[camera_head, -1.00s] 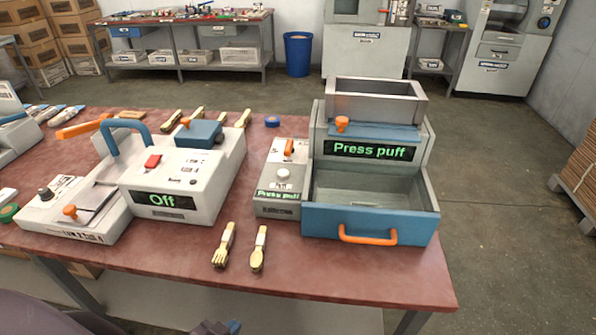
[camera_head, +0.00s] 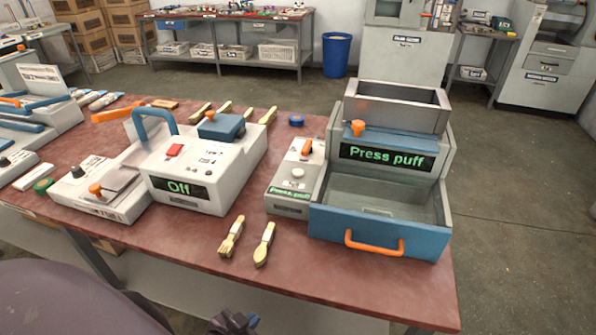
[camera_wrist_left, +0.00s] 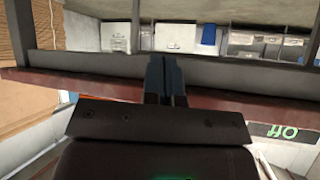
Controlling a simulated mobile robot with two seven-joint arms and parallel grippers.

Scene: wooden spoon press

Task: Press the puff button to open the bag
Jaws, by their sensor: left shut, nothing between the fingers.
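A grey control box (camera_head: 281,190) on the red table has a round white button (camera_head: 297,173), an orange lever (camera_head: 307,147) and a small green "Press puff" display. Beside it stands the larger machine with a "Press puff" screen (camera_head: 388,158) and an open blue-fronted drawer (camera_head: 378,232) with an orange handle. No bag can be made out. My left gripper (camera_head: 237,322) is at the bottom edge of the head view, in front of the table and apart from the button. Its fingers (camera_wrist_left: 166,78) are shut and empty in the left wrist view. My right gripper is not in view.
A white machine reading "Off" (camera_head: 180,188) stands left of the control box. A wooden fork (camera_head: 231,237) and a wooden spoon (camera_head: 264,245) lie near the table's front edge. The table (camera_head: 335,274) is bare in front of the drawer.

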